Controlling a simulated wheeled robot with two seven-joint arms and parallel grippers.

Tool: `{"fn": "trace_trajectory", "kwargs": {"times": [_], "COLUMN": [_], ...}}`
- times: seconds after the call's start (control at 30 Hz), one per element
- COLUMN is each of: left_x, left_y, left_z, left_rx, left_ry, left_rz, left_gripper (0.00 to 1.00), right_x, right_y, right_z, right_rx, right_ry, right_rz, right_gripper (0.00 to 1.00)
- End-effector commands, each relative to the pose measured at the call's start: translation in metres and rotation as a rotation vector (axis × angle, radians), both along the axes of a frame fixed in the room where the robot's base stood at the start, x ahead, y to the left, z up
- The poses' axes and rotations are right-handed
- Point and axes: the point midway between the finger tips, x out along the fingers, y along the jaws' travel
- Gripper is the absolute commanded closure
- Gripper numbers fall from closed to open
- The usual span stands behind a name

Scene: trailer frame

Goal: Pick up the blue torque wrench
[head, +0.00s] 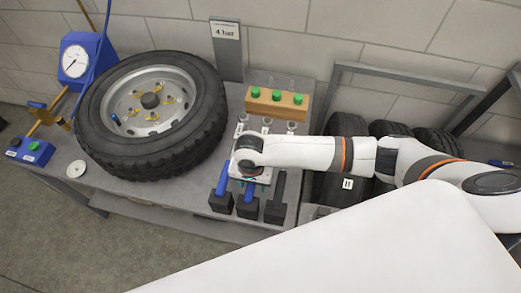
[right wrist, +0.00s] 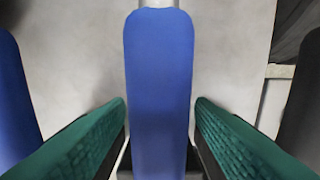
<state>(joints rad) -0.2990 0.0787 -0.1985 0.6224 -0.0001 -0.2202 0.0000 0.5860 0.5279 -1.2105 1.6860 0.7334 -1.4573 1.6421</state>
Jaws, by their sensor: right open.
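Two blue-handled tools stand in black blocks on the grey workbench (head: 120,195), and a dark-handled one (head: 280,184) stands to their right. My right gripper (head: 250,181) is over the middle tool, whose blue handle (head: 249,196) shows just below it. In the right wrist view my right gripper (right wrist: 160,108) is open. Its green-padded fingers are on either side of the blue handle (right wrist: 160,80), with gaps on both sides. The other blue handle (head: 222,180) shows at the left edge of the right wrist view (right wrist: 14,95). My left gripper is not in view.
A large tyre on a rim (head: 190,135) lies to the left on the bench. A wooden block with green knobs (head: 276,103) and a "4 bar" sign (head: 227,50) stand behind. A blue gauge (head: 75,60) is at far left. More tyres (head: 435,140) sit in a rack at right.

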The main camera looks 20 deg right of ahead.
Motion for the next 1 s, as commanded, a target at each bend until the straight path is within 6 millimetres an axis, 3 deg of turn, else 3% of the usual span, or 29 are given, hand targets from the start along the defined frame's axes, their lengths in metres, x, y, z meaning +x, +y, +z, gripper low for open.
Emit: {"fn": "trace_trajectory", "kwargs": {"times": [0.2, 0.5, 0.8, 1.0], "left_x": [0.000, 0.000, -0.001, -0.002], "left_y": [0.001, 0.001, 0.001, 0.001], "left_z": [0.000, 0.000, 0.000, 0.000], "left_rx": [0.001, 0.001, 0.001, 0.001], "left_ry": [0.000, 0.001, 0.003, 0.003], "left_rz": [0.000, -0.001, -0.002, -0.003], "left_gripper": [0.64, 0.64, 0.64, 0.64], "right_x": [0.000, 0.000, 0.001, 0.002], "right_y": [0.000, 0.000, 0.000, 0.001], "right_z": [-0.001, -0.001, 0.004, 0.032], "right_rx": [0.000, 0.000, 0.002, 0.004], "right_ry": [0.000, 0.000, -0.005, -0.008], "right_rz": [0.001, 0.000, 0.000, 0.001], "right_gripper": [0.51, 1.00, 1.00, 1.00]}}
